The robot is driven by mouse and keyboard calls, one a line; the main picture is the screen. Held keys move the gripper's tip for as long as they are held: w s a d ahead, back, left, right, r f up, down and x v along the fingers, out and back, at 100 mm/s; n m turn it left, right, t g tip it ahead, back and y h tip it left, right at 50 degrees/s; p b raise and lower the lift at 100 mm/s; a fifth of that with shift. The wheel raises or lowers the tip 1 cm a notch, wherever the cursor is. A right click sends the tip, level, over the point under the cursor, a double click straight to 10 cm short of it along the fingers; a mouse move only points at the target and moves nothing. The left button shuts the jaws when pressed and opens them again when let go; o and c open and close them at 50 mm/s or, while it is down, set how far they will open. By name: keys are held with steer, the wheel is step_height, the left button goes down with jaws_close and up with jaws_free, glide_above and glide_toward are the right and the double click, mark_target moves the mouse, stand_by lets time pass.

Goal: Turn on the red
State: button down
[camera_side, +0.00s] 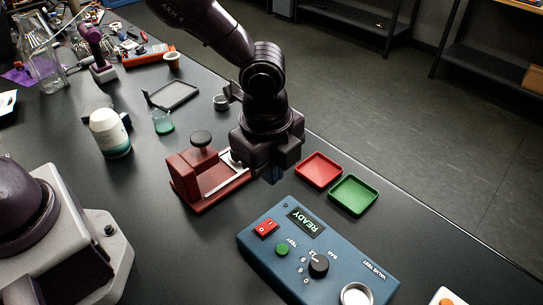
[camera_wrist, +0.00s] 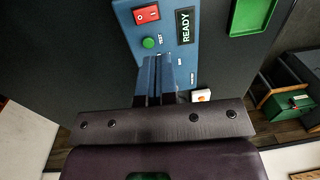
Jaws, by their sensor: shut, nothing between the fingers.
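A blue tester box (camera_side: 345,250) labelled VALVE TEST lies on the dark table. A red rocker switch (camera_side: 266,227) is at its upper left corner; it also shows in the wrist view (camera_wrist: 146,14). Beside the switch is a lit display (camera_side: 306,221) reading READY. A green TEST button (camera_side: 282,249) and a black knob (camera_side: 319,265) are below these. My gripper (camera_side: 271,176) is shut and empty, up and behind the box, beside the red clamp fixture. In the wrist view its fingertips (camera_wrist: 157,62) appear below the green button, apart from the switch.
A red clamp fixture (camera_side: 187,180) with a black knob stands left of my gripper. A red tray (camera_side: 318,171) and a green tray (camera_side: 353,195) lie behind the box. A white-capped jar (camera_side: 110,133) stands farther left. Bare table lies left of the box.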

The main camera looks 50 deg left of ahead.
step_height(320, 180, up, 2)
steer(key=shift+w, duration=0.1)
stand_by(0.4)
steer(key=s+a+r+n+t, duration=0.2)
steer(key=s+a+r+n, duration=0.5)
steer(key=a+r+n, duration=0.1)
steer(key=s+a+r+n+t, duration=0.2)
steer(key=s+a+r+n, duration=0.5)
steer(key=a+n, duration=0.3)
steer(key=shift+s+a+r+t, duration=0.2)
steer(key=shift+a+r+t, duration=0.25)
steer(key=shift+a, duration=0.25)
